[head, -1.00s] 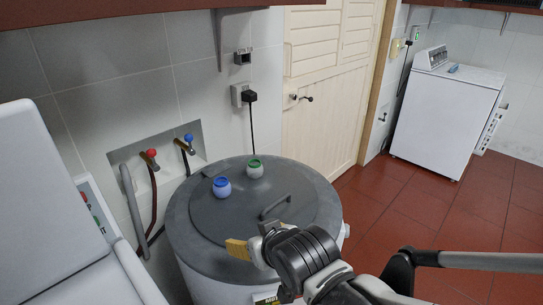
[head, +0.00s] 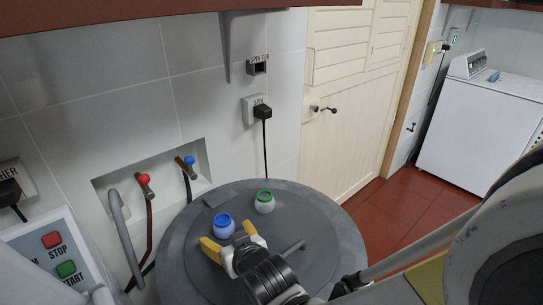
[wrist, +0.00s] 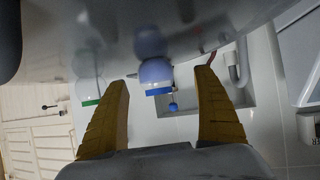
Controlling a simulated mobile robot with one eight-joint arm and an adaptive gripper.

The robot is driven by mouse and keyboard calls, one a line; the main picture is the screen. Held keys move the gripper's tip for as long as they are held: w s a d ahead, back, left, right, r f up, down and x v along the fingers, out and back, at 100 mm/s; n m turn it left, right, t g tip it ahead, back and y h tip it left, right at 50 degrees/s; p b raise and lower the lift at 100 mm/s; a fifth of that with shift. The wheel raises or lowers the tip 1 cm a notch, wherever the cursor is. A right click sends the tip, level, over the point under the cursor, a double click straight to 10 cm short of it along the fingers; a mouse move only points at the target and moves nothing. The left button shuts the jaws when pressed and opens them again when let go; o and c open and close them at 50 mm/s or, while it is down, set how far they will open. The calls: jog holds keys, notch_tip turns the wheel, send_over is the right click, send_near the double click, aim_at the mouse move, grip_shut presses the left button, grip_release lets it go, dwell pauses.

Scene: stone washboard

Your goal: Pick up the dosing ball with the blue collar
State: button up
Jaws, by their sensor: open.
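The dosing ball with the blue collar (head: 224,227), a pale blue-white ball, stands on the grey round lid (head: 300,262) of the drum. My gripper (head: 229,240) is open, its yellow fingers just in front of this ball and pointing towards it. The wrist view is upside down; there the blue-collared ball (wrist: 155,74) shows between and beyond the two fingertips (wrist: 162,79). I cannot tell whether any finger touches it. My gripper appears empty.
A white ball with a green collar (head: 265,203) stands behind and right of the blue one. Red (head: 144,179) and blue taps (head: 190,160) sit in the wall recess behind. A control panel (head: 62,262) is at left.

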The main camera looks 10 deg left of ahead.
aim_at(227, 231)
jog(key=b+x, duration=0.1)
jog(key=x, duration=0.1)
jog(key=b+x, duration=0.1)
jog(key=x, duration=0.2)
jog(key=shift+w+d+f, duration=0.1)
jog(key=shift+w+d, duration=0.1)
jog(key=shift+w, duration=0.05)
jog(key=shift+c, duration=0.4)
jog(key=c, duration=1.2)
jog(key=shift+r, duration=0.2)
